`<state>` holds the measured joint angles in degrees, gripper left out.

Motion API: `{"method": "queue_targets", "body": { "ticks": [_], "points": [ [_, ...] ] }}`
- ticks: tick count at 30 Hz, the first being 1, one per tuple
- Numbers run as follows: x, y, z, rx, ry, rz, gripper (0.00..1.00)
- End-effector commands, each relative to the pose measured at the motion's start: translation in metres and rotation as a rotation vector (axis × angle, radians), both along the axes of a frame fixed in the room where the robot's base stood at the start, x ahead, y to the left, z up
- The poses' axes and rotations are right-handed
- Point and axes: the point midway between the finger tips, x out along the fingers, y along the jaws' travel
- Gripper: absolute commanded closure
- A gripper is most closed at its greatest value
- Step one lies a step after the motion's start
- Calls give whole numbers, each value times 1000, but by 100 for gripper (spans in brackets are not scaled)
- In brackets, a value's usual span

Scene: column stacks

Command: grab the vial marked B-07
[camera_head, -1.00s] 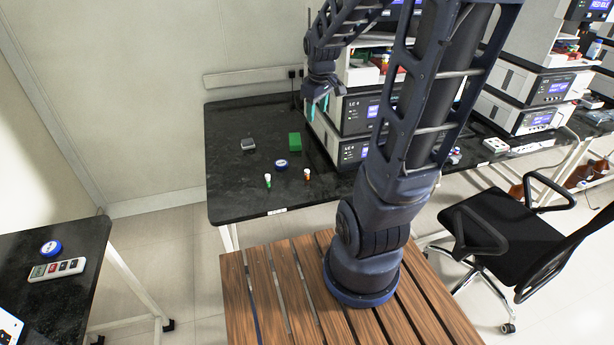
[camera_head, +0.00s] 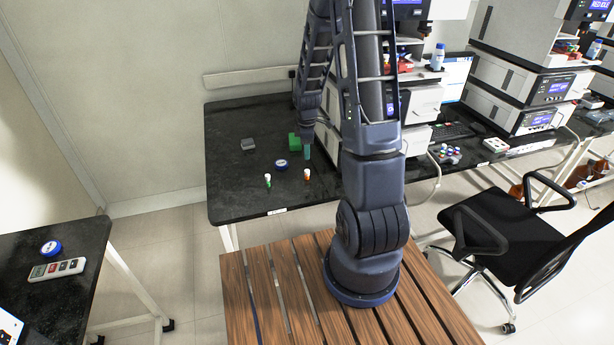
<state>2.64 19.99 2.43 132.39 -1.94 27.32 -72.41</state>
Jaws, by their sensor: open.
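Two small vials with white caps stand upright near the front of the black bench. One is a green vial (camera_head: 268,182); the other is an orange vial (camera_head: 307,176), to its right. Any marking on them is too small to read, so I cannot tell which is B-07.
A green block (camera_head: 293,142) stands just left of my gripper. A blue-and-white round item (camera_head: 281,164) lies between it and the vials. A small grey item (camera_head: 248,144) lies further left. Stacked instruments (camera_head: 418,104) are close on the right. The left of the black bench (camera_head: 228,180) is clear.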

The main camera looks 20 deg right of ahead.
Motion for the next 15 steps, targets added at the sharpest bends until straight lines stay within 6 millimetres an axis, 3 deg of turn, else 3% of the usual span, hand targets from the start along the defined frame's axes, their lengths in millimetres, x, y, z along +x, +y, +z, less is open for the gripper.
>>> {"method": "queue_targets", "body": {
  "ticks": [15],
  "points": [
    [1, 0, -54, 1, 8, 23, 55]
  ]
}}
